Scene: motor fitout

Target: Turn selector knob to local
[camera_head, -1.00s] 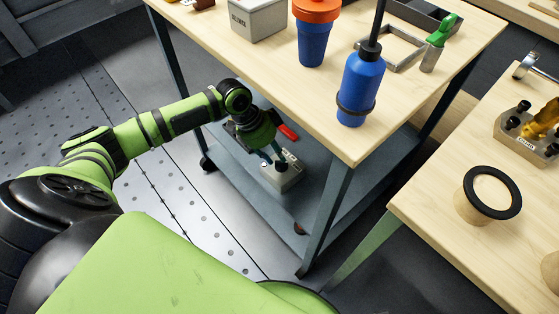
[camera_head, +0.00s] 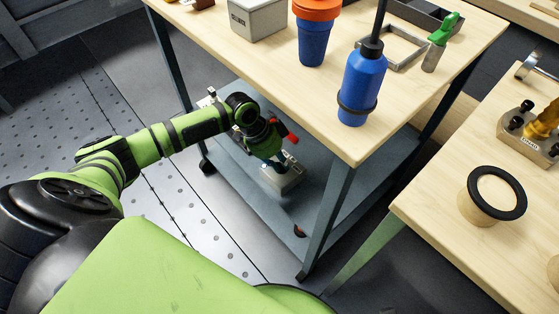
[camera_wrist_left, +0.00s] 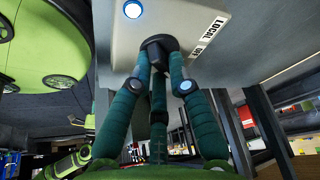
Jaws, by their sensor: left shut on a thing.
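A pale grey control box (camera_head: 292,180) sits on the lower shelf of the cart; it fills the top of the left wrist view (camera_wrist_left: 112,38). A dark round selector knob (camera_wrist_left: 165,42) is on its face, with LOCAL (camera_wrist_left: 212,30) and OFF (camera_wrist_left: 199,50) labels to its right. The knob's pointer direction is hidden. My left gripper (camera_wrist_left: 160,62) is shut on the knob, its teal fingers around it. In the head view my left gripper (camera_head: 268,162) covers much of the box. My right gripper is not in view.
A lit round indicator (camera_wrist_left: 132,9) is on the box face. The cart's wooden top (camera_head: 265,65) overhangs the shelf (camera_head: 232,165), and a cart leg (camera_head: 328,215) stands to the right. A blue bottle (camera_head: 362,85) and blue cup (camera_head: 313,42) stand on top.

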